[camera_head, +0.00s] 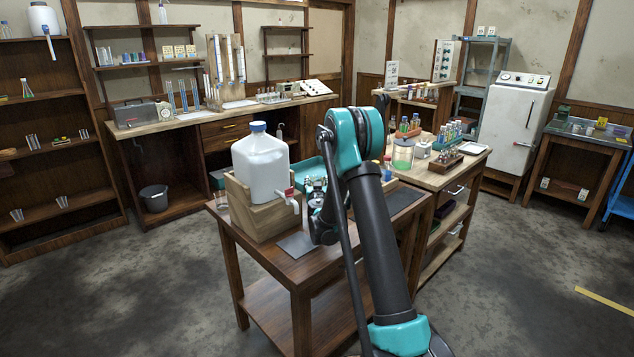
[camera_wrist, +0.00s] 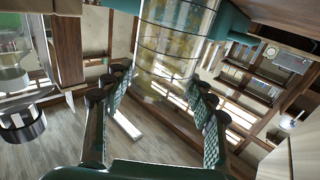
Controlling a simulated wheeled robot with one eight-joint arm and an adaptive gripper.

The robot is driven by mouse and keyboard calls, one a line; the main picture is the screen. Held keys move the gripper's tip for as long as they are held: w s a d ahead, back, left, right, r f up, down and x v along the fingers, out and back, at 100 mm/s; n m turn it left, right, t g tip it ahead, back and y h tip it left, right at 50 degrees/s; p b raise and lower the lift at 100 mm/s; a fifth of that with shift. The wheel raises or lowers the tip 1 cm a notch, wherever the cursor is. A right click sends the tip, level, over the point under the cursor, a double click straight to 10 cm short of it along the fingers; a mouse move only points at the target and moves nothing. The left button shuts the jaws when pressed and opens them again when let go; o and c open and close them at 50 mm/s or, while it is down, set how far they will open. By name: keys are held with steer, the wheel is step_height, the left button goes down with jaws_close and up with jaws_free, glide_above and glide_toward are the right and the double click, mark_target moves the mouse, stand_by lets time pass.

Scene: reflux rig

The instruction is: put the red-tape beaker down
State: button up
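In the wrist view, a clear glass beaker (camera_wrist: 172,45) with dark lines across its wall stands out between my fingertips. My gripper (camera_wrist: 175,30) has a teal fingertip on each side of it and appears shut on the glass. No red tape shows on the part I see, so I cannot confirm which beaker it is.
A white carboy (camera_head: 261,166) with a tap sits in a wooden stand (camera_head: 256,216) on the table's left.

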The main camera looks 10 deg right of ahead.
steer(key=shift+o, duration=1.2)
steer(key=shift+r, duration=0.1)
